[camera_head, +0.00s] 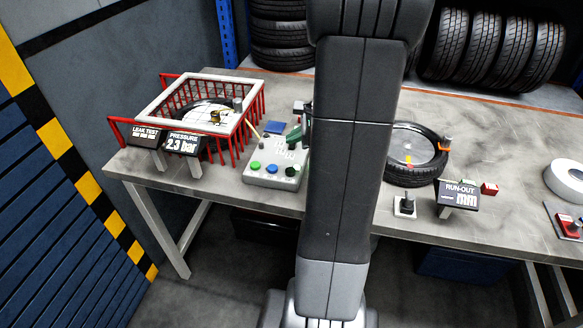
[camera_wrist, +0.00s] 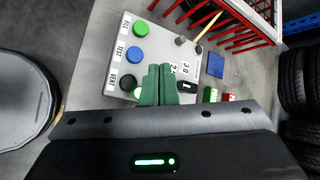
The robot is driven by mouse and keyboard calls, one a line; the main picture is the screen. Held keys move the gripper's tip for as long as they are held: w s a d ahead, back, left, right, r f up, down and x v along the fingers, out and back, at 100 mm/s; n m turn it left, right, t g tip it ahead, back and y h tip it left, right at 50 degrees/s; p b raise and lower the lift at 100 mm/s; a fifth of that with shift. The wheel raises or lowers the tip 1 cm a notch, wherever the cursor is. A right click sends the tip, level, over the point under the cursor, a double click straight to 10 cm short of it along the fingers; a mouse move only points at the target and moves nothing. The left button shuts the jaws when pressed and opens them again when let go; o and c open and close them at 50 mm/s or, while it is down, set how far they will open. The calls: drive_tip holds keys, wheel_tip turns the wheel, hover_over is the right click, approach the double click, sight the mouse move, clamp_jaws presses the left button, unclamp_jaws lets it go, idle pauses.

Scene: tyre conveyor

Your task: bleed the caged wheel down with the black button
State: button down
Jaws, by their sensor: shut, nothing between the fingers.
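In the wrist view the black button (camera_wrist: 127,82) is beside the lowest label, left of my fingers. The caged wheel (camera_head: 185,117) lies flat inside the cage. The pressure display (camera_head: 184,143) reads 2.3 bar. My gripper (camera_wrist: 159,68) has its green fingers shut and empty, over the box and to the right of the black button. In the head view my arm partly hides the gripper (camera_head: 294,134).
A leak-test sign (camera_head: 146,137) stands beside the pressure display. A blue pad (camera_wrist: 216,65) lies near the box. Another tyre (camera_head: 412,176) lies right of my arm, with a run-out display (camera_head: 458,194) in front. Tyres stand along the back.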

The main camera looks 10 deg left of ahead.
sight(294, 172)
drive_tip(key=shift+f, duration=0.15)
wheel_tip(294, 172, down, 9)
drive_tip(key=b, duration=0.7)
drive_tip(key=shift+r, duration=0.2)
idle(1.6)
drive_tip(key=shift+f+b, duration=0.4)
drive_tip(key=shift+b, duration=0.1)
drive_tip(key=shift+f+b, duration=0.45)
drive_tip(key=shift+f, duration=0.15)
idle(0.5)
drive_tip(key=shift+r, duration=0.1)
idle(1.2)
drive_tip(key=shift+r+p, duration=0.85)
drive_tip(key=shift+r, duration=0.1)
drive_tip(key=shift+r+p, duration=2)
drive_tip(key=shift+r, duration=0.5)
